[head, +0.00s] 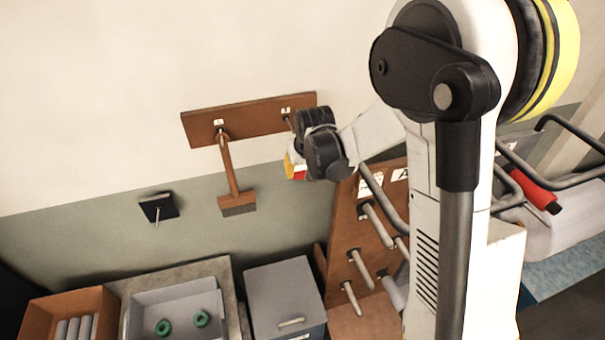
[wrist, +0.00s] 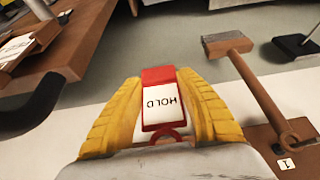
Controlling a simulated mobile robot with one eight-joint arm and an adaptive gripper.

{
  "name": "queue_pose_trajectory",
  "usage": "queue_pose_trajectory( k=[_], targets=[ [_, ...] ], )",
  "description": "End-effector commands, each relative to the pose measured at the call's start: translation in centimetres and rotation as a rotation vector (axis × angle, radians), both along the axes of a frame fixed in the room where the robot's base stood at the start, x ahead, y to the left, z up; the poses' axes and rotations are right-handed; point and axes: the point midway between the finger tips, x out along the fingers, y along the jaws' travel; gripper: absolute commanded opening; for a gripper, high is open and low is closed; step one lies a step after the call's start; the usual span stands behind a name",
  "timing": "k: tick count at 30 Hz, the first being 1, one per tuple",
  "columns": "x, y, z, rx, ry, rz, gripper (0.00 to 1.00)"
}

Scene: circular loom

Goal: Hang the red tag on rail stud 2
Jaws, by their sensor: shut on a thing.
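The red tag (wrist: 158,77) has a white face marked HOLD, upside down in the wrist view, and a red loop at its near end. My gripper (wrist: 160,92) has its yellow fingers shut on the tag from both sides. In the head view, a small red part of the tag (head: 299,174) shows below my gripper (head: 294,166). The wooden rail (head: 250,119) is on the wall. Its right stud (head: 289,122), under a label I take as 2, is just left of and above my wrist. I cannot tell the gap in depth.
A wooden-handled brush (head: 231,180) hangs on the rail's left stud; label 1 (wrist: 285,163) shows in the wrist view. A black wall plate with a peg (head: 158,208) is lower left. A pegboard (head: 345,240) stands right below my gripper. Bins (head: 180,298) stand below.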

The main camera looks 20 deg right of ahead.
Motion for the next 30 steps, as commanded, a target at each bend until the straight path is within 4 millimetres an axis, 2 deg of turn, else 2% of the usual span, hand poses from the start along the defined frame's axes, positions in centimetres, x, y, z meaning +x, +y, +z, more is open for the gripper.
queue_pose_trajectory(
  k=[17,30],
  targets=[
    [5.3,0.0,0.1,0.000,0.000,0.000,0.05],
    [5.1,0.0,0.4,0.000,0.000,0.000,0.05]
  ],
)
